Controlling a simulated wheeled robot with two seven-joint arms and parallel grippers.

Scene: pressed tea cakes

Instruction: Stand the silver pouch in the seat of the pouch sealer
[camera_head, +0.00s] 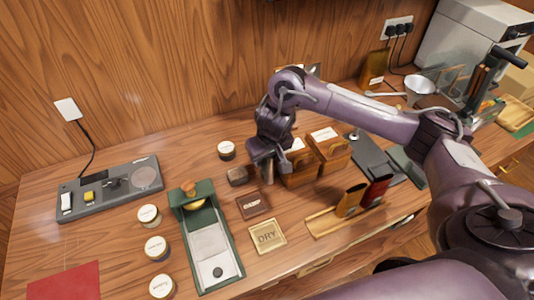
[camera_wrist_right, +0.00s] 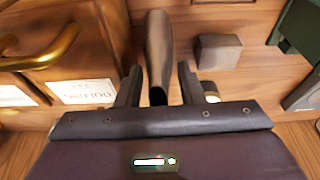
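My right gripper (camera_head: 267,166) points down beside the wooden boxes. In the right wrist view its fingers (camera_wrist_right: 159,78) are apart, with gaps on both sides of a slim, upright grey-brown thing (camera_wrist_right: 159,42). This thing also shows under the gripper in the head view (camera_head: 268,176). It may be the silver pouch seen edge-on, but I cannot tell. No other clearly silver pouch shows. A long grey corded unit (camera_head: 105,205) at the far left may be the pouch sealer; I cannot be sure. My left gripper is not in view.
Wooden boxes with brass handles (camera_head: 334,152) stand right of the gripper, and a small dark block (camera_head: 238,176) lies left of it. A green press-like tray (camera_head: 178,212), a DRY tile (camera_head: 267,236) and a pouch rack (camera_head: 322,224) are in front. A red mat (camera_head: 66,284) lies front left.

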